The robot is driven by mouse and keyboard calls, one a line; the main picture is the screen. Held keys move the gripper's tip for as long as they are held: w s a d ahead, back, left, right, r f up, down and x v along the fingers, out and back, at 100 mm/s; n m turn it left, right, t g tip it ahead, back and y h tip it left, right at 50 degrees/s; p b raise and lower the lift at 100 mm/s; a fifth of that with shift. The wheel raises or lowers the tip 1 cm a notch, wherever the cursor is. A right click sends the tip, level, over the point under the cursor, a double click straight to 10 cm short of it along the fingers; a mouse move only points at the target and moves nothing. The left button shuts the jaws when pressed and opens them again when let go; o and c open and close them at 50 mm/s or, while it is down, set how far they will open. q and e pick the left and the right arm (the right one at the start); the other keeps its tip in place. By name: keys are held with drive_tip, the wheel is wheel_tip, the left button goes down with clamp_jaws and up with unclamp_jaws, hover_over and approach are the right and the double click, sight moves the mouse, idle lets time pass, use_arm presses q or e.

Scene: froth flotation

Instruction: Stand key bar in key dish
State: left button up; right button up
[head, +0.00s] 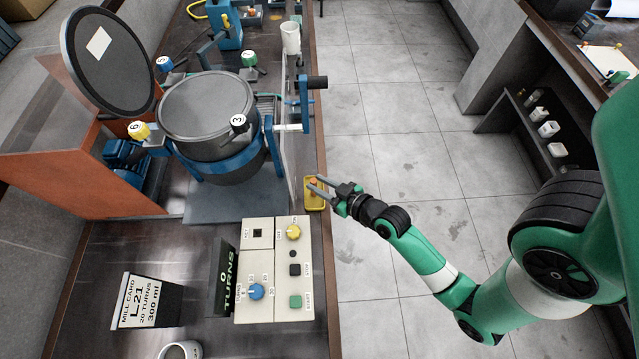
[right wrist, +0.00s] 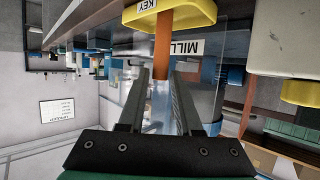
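The key dish (head: 315,204) is a small yellow tray at the bench's right edge. In the right wrist view, which looks upside down, the dish (right wrist: 190,14) shows at the top with a KEY label. The orange key bar (right wrist: 163,45) stands upright from the dish; its top (head: 313,182) shows as a small orange spot in the head view. My right gripper (head: 313,183) is open at the bar's upper end, its fingertips (right wrist: 159,72) on either side with visible gaps. The bar's foot inside the dish is hidden. My left gripper is not in view.
A control panel (head: 260,272) with knobs and buttons lies in front of the dish. A dark mill drum (head: 207,115) in a blue cradle stands left of it, with its round lid (head: 105,75) up. A mill card (head: 142,300) stands front left. Open floor (head: 385,265) lies right of the bench.

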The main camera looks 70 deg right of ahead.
drive_tip(key=shift+o, duration=1.1)
drive_tip(key=shift+r, duration=0.25)
drive_tip(key=b+v, duration=0.1)
drive_tip(key=v, duration=1.1)
drive_tip(key=shift+r, duration=0.1)
